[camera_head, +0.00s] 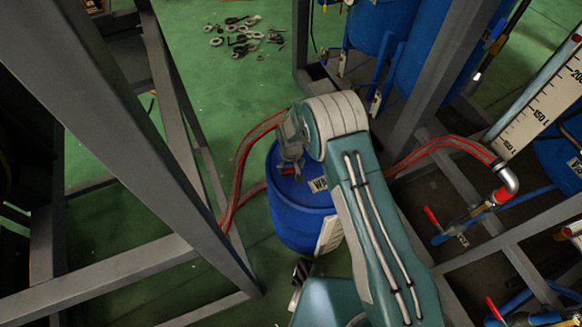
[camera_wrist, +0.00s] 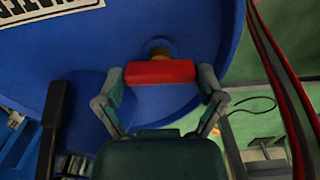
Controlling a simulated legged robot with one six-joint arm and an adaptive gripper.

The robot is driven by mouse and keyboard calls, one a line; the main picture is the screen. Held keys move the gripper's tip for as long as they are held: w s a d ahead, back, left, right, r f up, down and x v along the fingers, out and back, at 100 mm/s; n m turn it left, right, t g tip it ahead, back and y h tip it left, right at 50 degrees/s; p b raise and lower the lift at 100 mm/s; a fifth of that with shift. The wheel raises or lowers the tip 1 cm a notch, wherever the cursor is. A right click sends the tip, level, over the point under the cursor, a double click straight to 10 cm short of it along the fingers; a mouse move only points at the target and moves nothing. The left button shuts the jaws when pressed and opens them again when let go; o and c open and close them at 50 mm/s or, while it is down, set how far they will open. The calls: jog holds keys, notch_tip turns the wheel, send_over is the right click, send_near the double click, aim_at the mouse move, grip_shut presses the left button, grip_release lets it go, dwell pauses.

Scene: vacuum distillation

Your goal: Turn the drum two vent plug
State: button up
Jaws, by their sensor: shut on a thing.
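A blue drum (camera_head: 300,222) stands on the green floor in the head view, below the end of my arm. Its blue top fills much of the wrist view (camera_wrist: 200,30), with part of a black-and-white label (camera_wrist: 45,10). A red plug handle (camera_wrist: 160,72) sits on a brass-coloured fitting (camera_wrist: 159,52) on the drum top. My gripper (camera_wrist: 160,78) has one finger at each end of the red handle and is shut on it. In the head view my gripper (camera_head: 290,165) is over the drum top, and my arm hides part of the drum.
Red-striped hoses (camera_head: 240,165) run beside the drum on the left, and another (camera_head: 440,148) runs to the right. Grey steel beams (camera_head: 100,110) stand close on the left. Blue tanks (camera_head: 385,25) stand behind. Small loose parts (camera_head: 240,38) lie on the far floor.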

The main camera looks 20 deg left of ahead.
jog(key=n, duration=0.6)
jog(key=shift+w+a, duration=0.1)
jog(key=shift+w, duration=0.05)
jog(key=shift+n, duration=0.4)
jog(key=o, duration=0.8)
jog(key=shift+r, duration=0.1)
notch_tip(320, 180, up, 12)
jog(key=shift+a+f, duration=0.1)
jog(key=shift+f, duration=0.05)
dwell(0.4)
